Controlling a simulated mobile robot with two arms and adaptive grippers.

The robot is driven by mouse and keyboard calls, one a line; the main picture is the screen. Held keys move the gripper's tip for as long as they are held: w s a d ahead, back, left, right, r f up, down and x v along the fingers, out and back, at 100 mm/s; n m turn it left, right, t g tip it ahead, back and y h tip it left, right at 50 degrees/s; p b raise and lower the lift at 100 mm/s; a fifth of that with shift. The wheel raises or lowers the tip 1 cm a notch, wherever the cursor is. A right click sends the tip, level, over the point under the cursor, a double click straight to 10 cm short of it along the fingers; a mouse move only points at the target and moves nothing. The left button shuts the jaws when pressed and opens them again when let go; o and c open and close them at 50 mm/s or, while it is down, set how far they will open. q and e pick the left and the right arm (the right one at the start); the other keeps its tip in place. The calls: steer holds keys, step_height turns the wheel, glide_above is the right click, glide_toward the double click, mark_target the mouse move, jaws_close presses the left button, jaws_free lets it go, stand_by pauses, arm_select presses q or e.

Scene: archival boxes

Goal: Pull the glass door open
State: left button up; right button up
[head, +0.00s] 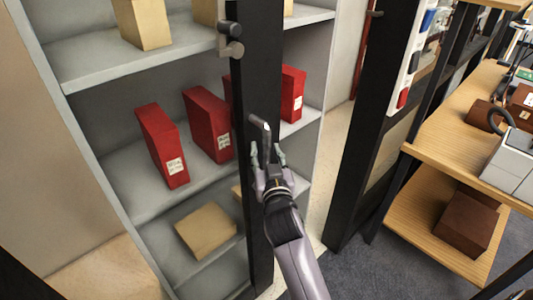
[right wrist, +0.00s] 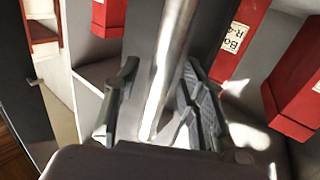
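The glass door shows as a tall black frame (head: 257,75) in front of the grey shelves in the head view. A metal bar handle (head: 261,126) stands out from this frame. My right gripper (head: 267,155) is at the lower part of the handle. In the right wrist view the bright handle bar (right wrist: 171,60) runs between the two fingers of my right gripper (right wrist: 160,100). The fingers are apart, with a visible gap between the left finger and the bar. Whether the right finger touches the bar is unclear. My left gripper is not in view.
Red boxes (head: 163,145) and tan boxes (head: 206,231) stand on the shelves behind the frame. A grey knob-like fitting (head: 230,42) sits higher on the frame. Another black upright panel (head: 375,110) and a wooden shelf unit (head: 455,130) stand to the right. Some floor (head: 365,265) shows between.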

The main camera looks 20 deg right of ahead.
mark_target(266, 124)
step_height(266, 124, up, 10)
steer(key=shift+w+d+f, duration=0.1)
steer(key=shift+w, duration=0.05)
steer(key=shift+r, duration=0.3)
steer(key=shift+f, duration=0.1)
steer(key=shift+f, duration=0.2)
